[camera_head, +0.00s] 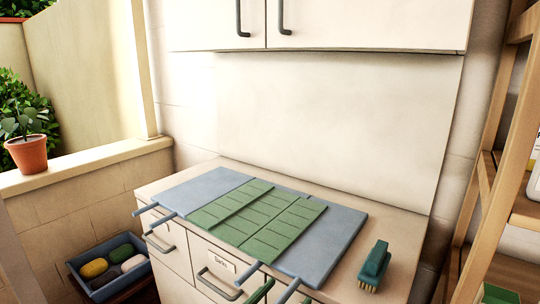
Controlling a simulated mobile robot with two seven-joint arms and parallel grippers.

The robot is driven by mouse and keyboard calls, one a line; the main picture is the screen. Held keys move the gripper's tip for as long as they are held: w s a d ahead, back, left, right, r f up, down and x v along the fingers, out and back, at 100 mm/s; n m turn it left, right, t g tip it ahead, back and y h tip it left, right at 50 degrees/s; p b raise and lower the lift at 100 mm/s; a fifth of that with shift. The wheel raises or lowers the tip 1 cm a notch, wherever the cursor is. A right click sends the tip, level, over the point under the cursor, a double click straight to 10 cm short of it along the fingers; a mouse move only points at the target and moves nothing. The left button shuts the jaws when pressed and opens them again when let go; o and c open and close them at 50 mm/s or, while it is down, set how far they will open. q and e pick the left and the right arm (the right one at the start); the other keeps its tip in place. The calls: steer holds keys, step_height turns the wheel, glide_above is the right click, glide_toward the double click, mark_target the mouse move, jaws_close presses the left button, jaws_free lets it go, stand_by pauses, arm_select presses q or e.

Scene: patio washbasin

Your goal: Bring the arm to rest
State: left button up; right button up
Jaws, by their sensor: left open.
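Neither of my grippers can be made out in the head view. The wash counter (393,238) has flat covers lying side by side on its top. A blue-grey board (205,187) is at the left and another blue-grey board (335,238) at the right. Green ridged panels (250,212) lie between and partly over them. Several thin rods, such as a blue-grey one (167,217) and a green one (260,292), stick out past the counter's front edge.
A blue tray (74,268) with several soap-like pieces is low at the left. A potted plant (28,154) stands on the wall ledge. A wooden shelf (490,170) is at the right; cabinets (370,25) hang above.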

arm_select(q)
steer(key=shift+w+d, duration=0.1)
jaws_close()
stand_by(0.9)
stand_by(0.6)
